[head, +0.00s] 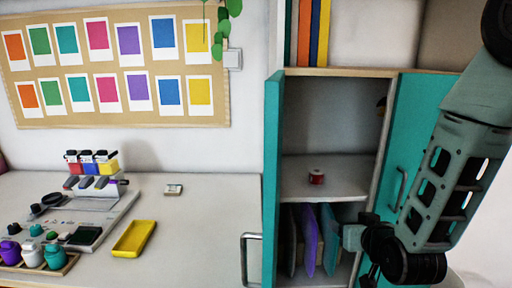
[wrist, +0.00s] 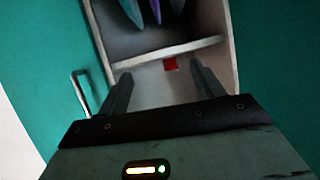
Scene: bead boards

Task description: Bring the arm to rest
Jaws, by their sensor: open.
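My gripper (wrist: 161,75) is open in the wrist view, its two dark fingers apart with nothing between them. A small red item (wrist: 170,64) shows beyond the fingertips by the pale shelf edge. In the head view a red spool-like item (head: 316,177) stands on the middle shelf of the open cabinet. My arm comes down from the upper right in the head view, with its dark wrist in front of the cabinet's lower right part; the fingertips are hard to make out there.
The cabinet's teal left door (head: 273,180) and right door (head: 412,130) stand open. Purple and blue folders (head: 308,240) stand upright below the shelf. The white desk (head: 200,220) holds a yellow tray (head: 134,238), a small pale block (head: 173,189) and several jars. A corkboard (head: 120,110) hangs above.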

